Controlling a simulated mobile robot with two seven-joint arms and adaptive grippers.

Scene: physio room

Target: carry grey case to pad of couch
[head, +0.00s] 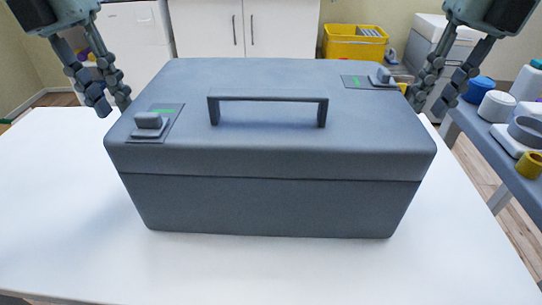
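The grey case (270,205) stands upright and closed on a white surface in the middle of the head view. Its lid has a raised bar handle (268,96) and two knob-like blocks with green marks, one at the left and one at the far right. I cannot tell whether either gripper touches the case. No couch pad can be made out in this view.
The white tabletop (60,220) is bare around the case. A grey side table (505,165) with a blue pot (479,88), white containers and a yellow ring (529,165) stands close on the right. A yellow crate (353,44) and white cabinets (280,28) are behind.

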